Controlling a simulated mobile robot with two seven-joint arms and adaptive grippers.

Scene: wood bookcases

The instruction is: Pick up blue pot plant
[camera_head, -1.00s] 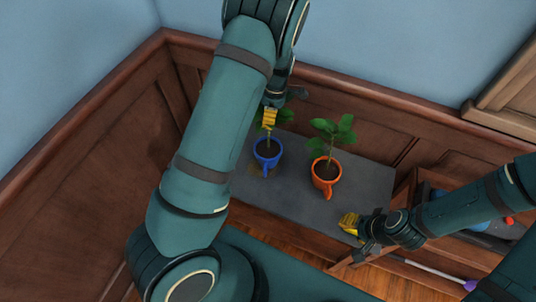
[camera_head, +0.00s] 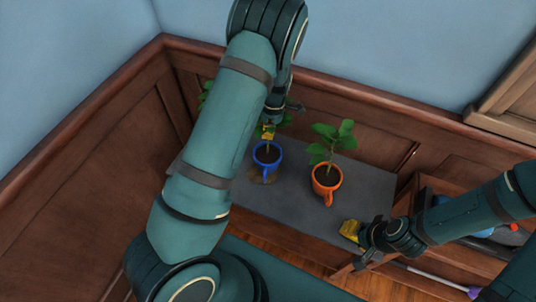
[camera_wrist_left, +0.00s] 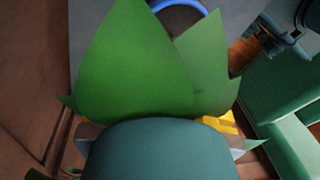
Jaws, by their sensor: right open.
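The blue pot (camera_head: 267,163) with its leafy plant stands on a grey tabletop (camera_head: 297,198). My left gripper (camera_head: 268,132) points down at the plant from above, its yellow fingertips among the leaves above the pot rim. In the left wrist view, large green leaves (camera_wrist_left: 140,65) cover much of the gripper, and part of the blue rim (camera_wrist_left: 180,4) shows at the top. The leaves and wrist hide the gap between the fingers. My right gripper (camera_head: 350,231) is open and empty near the table's front right edge.
An orange pot (camera_head: 326,182) with a plant stands just right of the blue pot. More green leaves (camera_head: 204,94) show left of my left arm. Brown wood panelling (camera_head: 110,150) borders the table at the left and back. A shelf with objects lies at the right.

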